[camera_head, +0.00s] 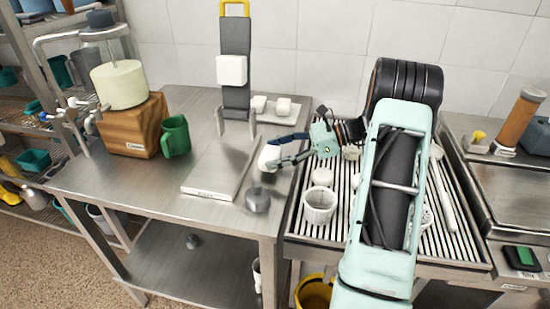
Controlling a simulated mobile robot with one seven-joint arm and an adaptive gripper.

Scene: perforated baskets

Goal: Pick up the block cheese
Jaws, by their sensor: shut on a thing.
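My gripper (274,158) reaches in from the right, over the right edge of the steel table. It is shut on a small pale block (268,156), which looks like the block cheese. The fingers hide part of the block, and its exact shape is hard to tell. The block appears to be held above the table surface, near a grey round object with a knob (257,201).
A flat steel board (210,180) lies left of my gripper. A white ribbed cup (319,205) sits on the slatted rack (300,228).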

